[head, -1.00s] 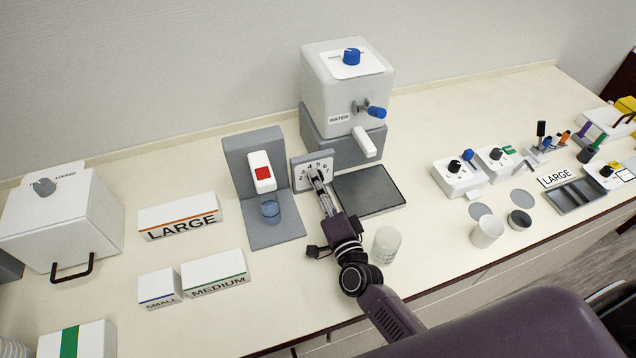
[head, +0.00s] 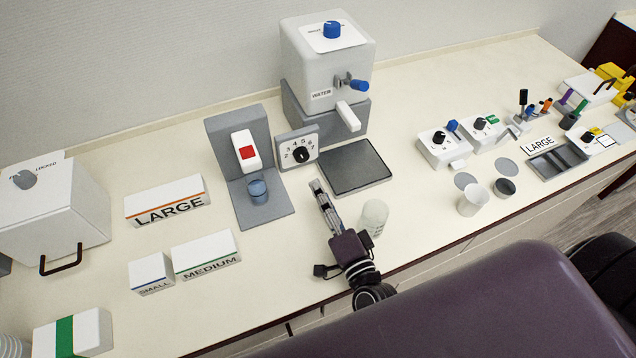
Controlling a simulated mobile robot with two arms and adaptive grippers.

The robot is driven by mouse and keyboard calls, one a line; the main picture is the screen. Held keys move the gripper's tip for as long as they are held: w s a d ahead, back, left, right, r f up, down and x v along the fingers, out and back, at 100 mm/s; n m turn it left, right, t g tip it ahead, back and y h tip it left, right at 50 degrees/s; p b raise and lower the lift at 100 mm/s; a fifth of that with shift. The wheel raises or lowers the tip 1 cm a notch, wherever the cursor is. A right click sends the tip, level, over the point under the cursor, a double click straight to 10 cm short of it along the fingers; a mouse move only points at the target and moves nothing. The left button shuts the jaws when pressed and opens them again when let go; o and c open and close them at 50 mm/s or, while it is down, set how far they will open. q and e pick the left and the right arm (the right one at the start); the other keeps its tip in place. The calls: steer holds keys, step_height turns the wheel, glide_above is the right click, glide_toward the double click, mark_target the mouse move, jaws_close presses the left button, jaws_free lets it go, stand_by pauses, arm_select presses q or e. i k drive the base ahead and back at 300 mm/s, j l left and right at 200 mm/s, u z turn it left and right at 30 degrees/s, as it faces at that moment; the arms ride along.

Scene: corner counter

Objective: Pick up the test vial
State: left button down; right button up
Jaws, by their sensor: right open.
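A small blue translucent vial (head: 258,191) stands upright on the grey base of a stand, below a white block with a red square. I take it to be the test vial. My right gripper (head: 319,190) is open and seems empty, to the right of the vial and apart from it. Its fingers point toward the back of the counter, just in front of the numbered dial (head: 299,152). My left gripper is not in view.
The grey stand (head: 273,214) has an upright back behind the vial. A frosted cup (head: 374,217) stands close to the right of my right gripper. The water dispenser (head: 327,50) and a dark tray (head: 354,168) are behind it. LARGE (head: 166,200) and MEDIUM (head: 206,255) boxes stand left.

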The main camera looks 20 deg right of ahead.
mark_target(254, 181)
steer(key=k, duration=1)
